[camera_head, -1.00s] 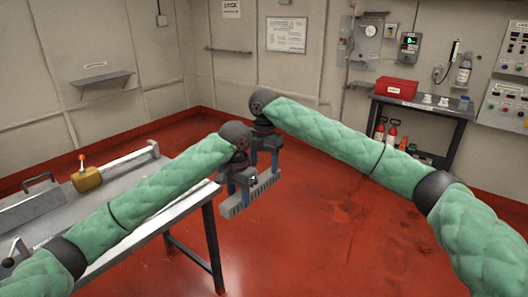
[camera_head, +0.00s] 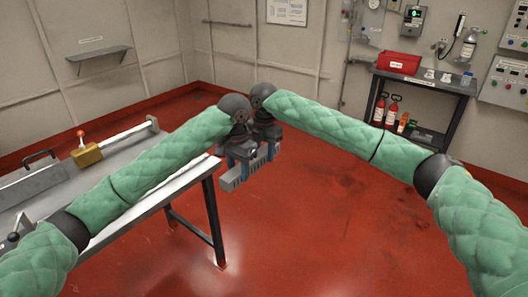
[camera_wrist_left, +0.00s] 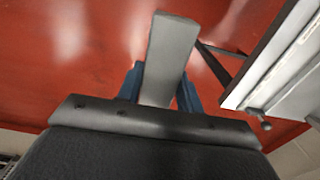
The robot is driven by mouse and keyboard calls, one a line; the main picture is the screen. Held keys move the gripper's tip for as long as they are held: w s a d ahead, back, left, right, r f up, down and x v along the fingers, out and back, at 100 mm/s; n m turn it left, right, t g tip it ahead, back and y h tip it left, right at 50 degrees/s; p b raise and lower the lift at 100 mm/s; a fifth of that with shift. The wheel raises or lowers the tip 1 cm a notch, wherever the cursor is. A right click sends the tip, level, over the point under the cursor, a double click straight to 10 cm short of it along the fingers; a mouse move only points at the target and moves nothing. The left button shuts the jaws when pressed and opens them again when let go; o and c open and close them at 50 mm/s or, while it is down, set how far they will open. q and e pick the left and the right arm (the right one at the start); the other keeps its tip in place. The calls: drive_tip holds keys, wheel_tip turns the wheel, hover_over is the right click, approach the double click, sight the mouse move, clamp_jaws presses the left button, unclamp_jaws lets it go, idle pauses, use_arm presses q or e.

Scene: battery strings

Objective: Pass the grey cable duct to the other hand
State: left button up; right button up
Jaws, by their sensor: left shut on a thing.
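In the left wrist view the duct (camera_wrist_left: 168,60) stands out from between the blue fingers of this gripper (camera_wrist_left: 160,95). My right gripper (camera_head: 269,150) is at the duct's far right part, close beside the left one. One of its blue fingers shows there. The left gripper partly hides it, so I cannot tell whether its jaws touch the duct.
The metal table (camera_head: 185,185) at the left bears a yellow block with an orange-topped handle (camera_head: 87,154). A dark side table (camera_head: 425,90) with a red box (camera_head: 398,63) stands by the back wall. The red floor (camera_head: 330,230) below the grippers is clear.

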drive_tip(key=c, duration=0.3)
use_arm(q)
drive_tip(key=o, duration=1.1)
use_arm(e)
drive_tip(key=shift+c, duration=0.7)
use_arm(q)
drive_tip(key=shift+o, duration=0.2)
